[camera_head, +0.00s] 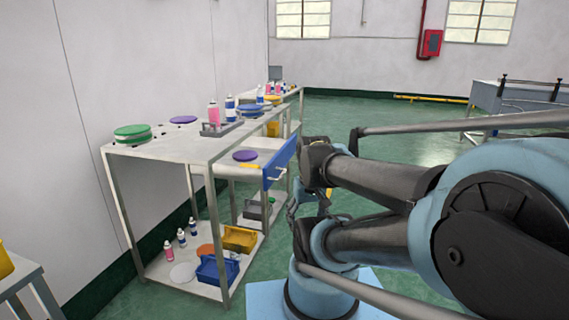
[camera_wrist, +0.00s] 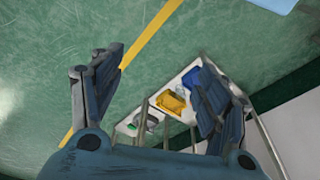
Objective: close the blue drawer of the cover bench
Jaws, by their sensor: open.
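The cover bench (camera_head: 160,150) is a pale metal table along the left wall. Its blue drawer (camera_head: 279,164) has a blue front with a light handle and stands pulled out to the right of the bench top. A purple disc (camera_head: 245,155) and a small yellow item show in or over the pulled-out part. My gripper (camera_head: 308,197) is just right of and below the drawer front, partly hidden by my arm; I cannot tell whether it touches. In the wrist view my gripper (camera_wrist: 160,58) is open with nothing between its fingers. I cannot make out the drawer front there.
The lower shelf holds a blue bin (camera_head: 217,270), a yellow bin (camera_head: 239,239) and several cans. A green disc stack (camera_head: 132,132) and bottles stand on top. Another table (camera_head: 515,95) is at the far right. Green floor (camera_head: 385,120) is open behind my arm.

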